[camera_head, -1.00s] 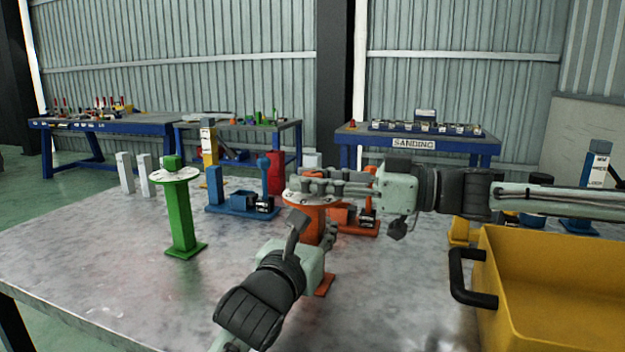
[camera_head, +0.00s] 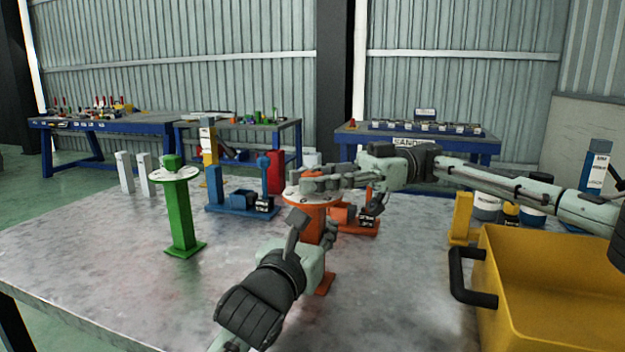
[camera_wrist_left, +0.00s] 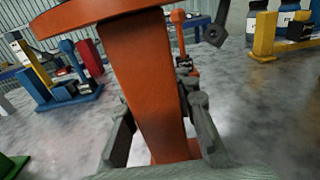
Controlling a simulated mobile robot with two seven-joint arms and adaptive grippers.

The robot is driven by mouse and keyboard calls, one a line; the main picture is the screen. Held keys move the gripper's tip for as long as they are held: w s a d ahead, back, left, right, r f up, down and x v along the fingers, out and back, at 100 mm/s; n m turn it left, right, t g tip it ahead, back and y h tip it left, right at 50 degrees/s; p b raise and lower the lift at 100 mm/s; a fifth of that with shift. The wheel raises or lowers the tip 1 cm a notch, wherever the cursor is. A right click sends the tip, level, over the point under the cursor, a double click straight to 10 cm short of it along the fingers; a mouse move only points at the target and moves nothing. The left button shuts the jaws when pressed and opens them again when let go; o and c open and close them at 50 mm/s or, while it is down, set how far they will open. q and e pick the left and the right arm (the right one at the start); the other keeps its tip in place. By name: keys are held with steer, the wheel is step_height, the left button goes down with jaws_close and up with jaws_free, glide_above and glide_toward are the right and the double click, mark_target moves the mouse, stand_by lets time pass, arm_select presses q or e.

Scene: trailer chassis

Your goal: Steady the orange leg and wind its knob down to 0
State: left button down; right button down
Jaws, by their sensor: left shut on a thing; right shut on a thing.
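The orange leg (camera_head: 311,228) stands upright on the table, with a round dial plate on top. My left gripper (camera_head: 314,232) is shut around its post; in the left wrist view the fingers (camera_wrist_left: 163,135) lie on both sides of the orange post (camera_wrist_left: 145,85). My right gripper (camera_head: 318,184) reaches in from the right at the top of the leg, above the dial (camera_head: 296,192). It is shut on the knob, which its fingers hide. The dial's reading cannot be made out.
A green leg (camera_head: 181,213) with a white dial stands to the left. Behind are a blue fixture (camera_head: 236,203) and an orange fixture (camera_head: 360,224). A yellow bin (camera_head: 545,300) with a black handle fills the right front. The table's left front (camera_head: 110,250) is clear.

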arm_select(q)
steer(key=shift+f, duration=0.25)
arm_select(e)
steer(key=shift+r, duration=0.35)
steer(key=c, duration=1.4)
jaws_free()
steer(key=shift+c, duration=0.2)
steer(key=o, duration=0.3)
steer(key=shift+f, duration=0.15)
arm_select(q)
steer(key=shift+r, duration=0.1)
arm_select(e)
steer(key=v, duration=1.2)
arm_select(q)
steer(key=c, duration=0.9)
jaws_free()
steer(key=shift+r, duration=0.1)
